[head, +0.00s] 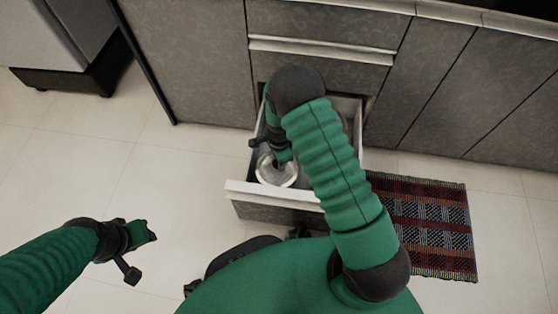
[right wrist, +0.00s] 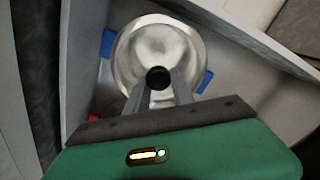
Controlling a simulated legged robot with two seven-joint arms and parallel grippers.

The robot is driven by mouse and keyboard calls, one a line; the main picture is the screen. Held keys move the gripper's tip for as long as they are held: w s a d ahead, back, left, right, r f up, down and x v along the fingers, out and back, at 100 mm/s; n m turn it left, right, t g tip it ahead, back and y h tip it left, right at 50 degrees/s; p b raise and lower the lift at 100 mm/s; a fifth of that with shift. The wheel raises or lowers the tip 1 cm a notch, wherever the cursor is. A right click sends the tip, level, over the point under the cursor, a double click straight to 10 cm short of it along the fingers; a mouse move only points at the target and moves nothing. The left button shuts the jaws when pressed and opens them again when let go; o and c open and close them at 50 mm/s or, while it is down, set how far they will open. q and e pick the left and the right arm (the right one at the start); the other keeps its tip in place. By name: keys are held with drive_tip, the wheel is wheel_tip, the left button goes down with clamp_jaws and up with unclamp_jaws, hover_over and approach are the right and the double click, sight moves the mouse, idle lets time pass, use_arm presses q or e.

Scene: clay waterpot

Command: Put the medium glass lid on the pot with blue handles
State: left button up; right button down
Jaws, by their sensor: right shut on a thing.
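The pot with blue handles (right wrist: 107,43) stands in the open drawer; its two blue handles show on opposite sides in the right wrist view. The glass lid (right wrist: 160,42) is over the pot's mouth, roughly centred between the handles. I cannot tell whether it rests on the rim or hangs just above it. My right gripper (right wrist: 158,90) is shut on the lid's black knob. In the head view the right gripper (head: 280,155) reaches down into the drawer over the round silvery shape (head: 277,180). My left gripper (head: 142,248) is over the floor at left, away from the drawer; its fingers are unclear.
The open drawer (head: 240,187) has grey walls close around the pot. A small red part (right wrist: 93,118) shows beside the pot, partly hidden by my gripper. Cabinet fronts (head: 205,60) stand behind. A striped rug (head: 430,225) lies right of the drawer.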

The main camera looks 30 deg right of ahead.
drive_tip(key=shift+f+p, duration=0.15)
drive_tip(key=shift+p, duration=0.15)
idle(0.5)
drive_tip(key=c, duration=1)
unclamp_jaws()
wheel_tip(320, 180, up, 17)
drive_tip(key=p, duration=1)
drive_tip(key=shift+f, duration=0.1)
